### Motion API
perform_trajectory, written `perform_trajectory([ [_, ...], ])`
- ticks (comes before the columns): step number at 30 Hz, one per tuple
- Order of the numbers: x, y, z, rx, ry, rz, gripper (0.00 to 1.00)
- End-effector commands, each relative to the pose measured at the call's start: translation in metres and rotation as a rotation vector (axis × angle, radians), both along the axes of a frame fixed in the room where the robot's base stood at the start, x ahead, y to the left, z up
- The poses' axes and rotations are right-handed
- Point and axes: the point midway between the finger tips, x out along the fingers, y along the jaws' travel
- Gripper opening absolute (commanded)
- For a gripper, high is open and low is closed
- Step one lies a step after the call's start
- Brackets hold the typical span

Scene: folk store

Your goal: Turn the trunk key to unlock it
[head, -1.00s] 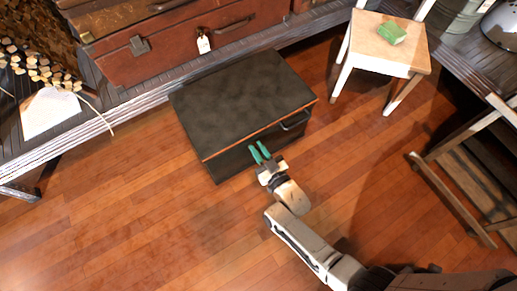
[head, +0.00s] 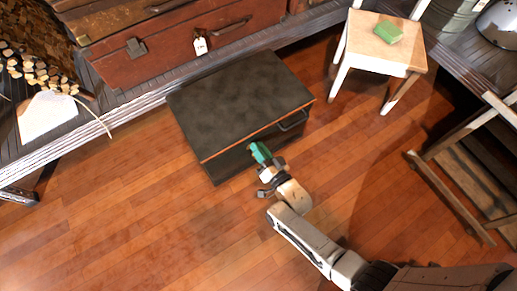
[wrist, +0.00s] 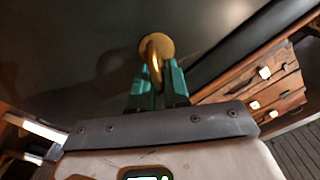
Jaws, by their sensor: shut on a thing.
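The trunk (head: 240,100) is a dark box with an orange-brown edge under its lid and a handle on its front, standing on the wooden floor with its lid down. In the wrist view, a brass key (wrist: 154,62) sits at a round brass plate on the dark trunk front (wrist: 85,50). My gripper (head: 260,152), with green fingers, is at the trunk's front face. The fingers (wrist: 157,88) are shut on the key's near part, one on each side. The key is hidden by the fingers in the head view.
A light wooden chair (head: 385,50) with a green block (head: 388,32) stands at the back right. A reddish suitcase (head: 180,40) lies on the shelf behind the trunk. A wooden frame (head: 455,185) leans at the right. Floor to the left is clear.

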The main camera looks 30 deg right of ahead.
Motion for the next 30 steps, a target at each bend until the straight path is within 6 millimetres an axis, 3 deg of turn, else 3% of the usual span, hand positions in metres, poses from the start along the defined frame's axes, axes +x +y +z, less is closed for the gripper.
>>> perform_trajectory([
  [18,-0.001,-0.007,-0.010,0.579,0.003,0.000,0.00],
  [30,-0.001,-0.008,-0.016,0.858,0.005,-0.001,0.00],
])
